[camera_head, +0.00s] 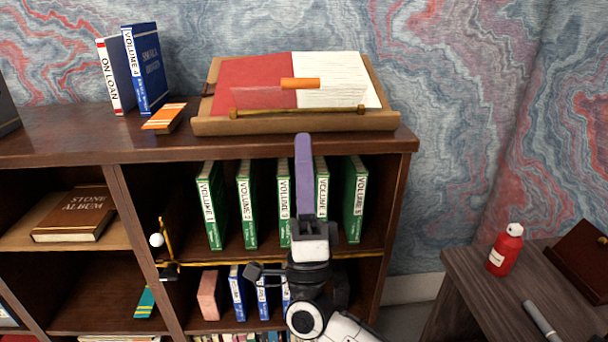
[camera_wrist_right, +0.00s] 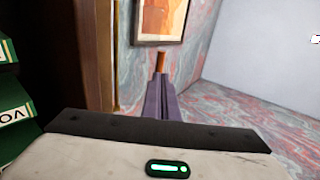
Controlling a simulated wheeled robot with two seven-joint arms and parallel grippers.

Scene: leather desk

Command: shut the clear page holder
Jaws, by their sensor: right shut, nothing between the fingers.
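The clear page holder (camera_head: 345,97) is a faint see-through panel with an orange tab (camera_head: 300,83). It stands at a brass bar (camera_head: 290,112) along the front of a wooden book stand (camera_head: 215,126). Behind it lies an open book with a red left page (camera_head: 255,72) and a white printed right page (camera_head: 335,70). I cannot tell how far the panel leans from the pages. My right gripper (camera_head: 303,139) has purple fingers, shut and empty, pointing up just below the stand's front edge. The fingers also show in the wrist view (camera_wrist_right: 159,82). My left gripper is not in view.
The stand sits on top of a dark bookcase (camera_head: 60,148). Blue and white books (camera_head: 147,70) and an orange-striped book (camera_head: 164,117) are to its left. Green volumes (camera_head: 245,205) fill the shelf below. A side table (camera_head: 470,290) with a red bottle (camera_head: 505,250) stands at right.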

